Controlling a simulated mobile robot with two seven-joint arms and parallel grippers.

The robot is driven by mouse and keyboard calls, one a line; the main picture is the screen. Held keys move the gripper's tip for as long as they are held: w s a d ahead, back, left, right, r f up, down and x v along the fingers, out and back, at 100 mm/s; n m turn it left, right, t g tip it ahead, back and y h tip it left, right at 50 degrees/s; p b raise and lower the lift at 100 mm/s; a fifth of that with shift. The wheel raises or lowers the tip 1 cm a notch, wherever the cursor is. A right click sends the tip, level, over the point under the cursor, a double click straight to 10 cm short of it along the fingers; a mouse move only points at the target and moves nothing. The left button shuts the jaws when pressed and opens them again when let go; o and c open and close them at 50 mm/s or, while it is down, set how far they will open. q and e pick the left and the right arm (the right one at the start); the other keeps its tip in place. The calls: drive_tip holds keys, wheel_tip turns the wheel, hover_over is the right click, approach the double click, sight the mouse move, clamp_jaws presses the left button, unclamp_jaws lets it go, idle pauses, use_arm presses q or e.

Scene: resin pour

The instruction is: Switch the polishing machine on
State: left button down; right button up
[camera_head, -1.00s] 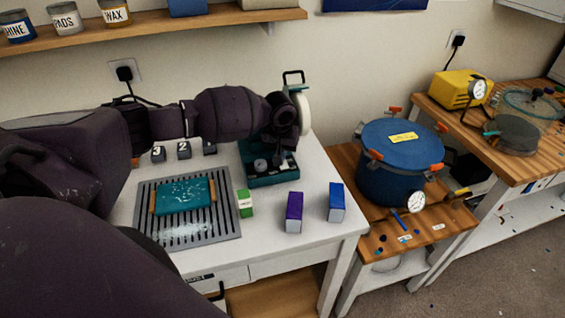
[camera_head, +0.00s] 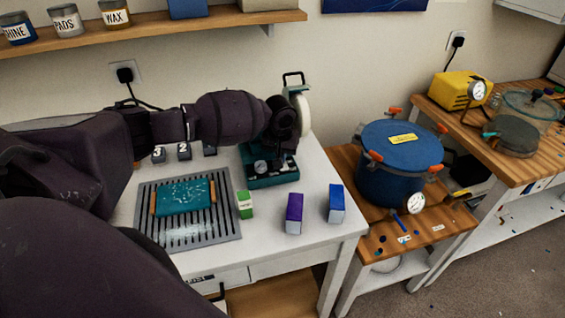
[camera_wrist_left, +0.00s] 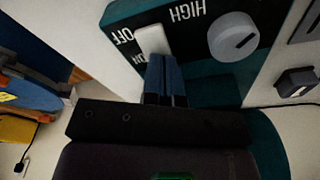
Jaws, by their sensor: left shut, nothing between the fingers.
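The polishing machine (camera_head: 272,181) stands at the back right of the white table, with a teal base and a white wheel (camera_head: 302,112). My left gripper (camera_head: 281,152) points down over the base. In the left wrist view its blue fingers (camera_wrist_left: 165,75) are shut and empty, at the ON end of the switch; I cannot tell whether they touch it. My right gripper is not in view.
A grey slotted tray (camera_head: 229,224) with a teal block (camera_head: 182,197) lies left of the machine. Green (camera_head: 244,205), purple (camera_head: 294,213) and blue (camera_head: 336,203) boxes stand in front. A blue pot (camera_head: 388,180) stands on the wooden bench to the right.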

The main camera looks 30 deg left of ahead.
use_arm(q)
drive_tip(key=shift+r+p, duration=1.1)
drive_tip(key=shift+p, duration=0.05)
drive_tip(key=shift+r+p, duration=0.5)
drive_tip(key=shift+r, duration=1.75)
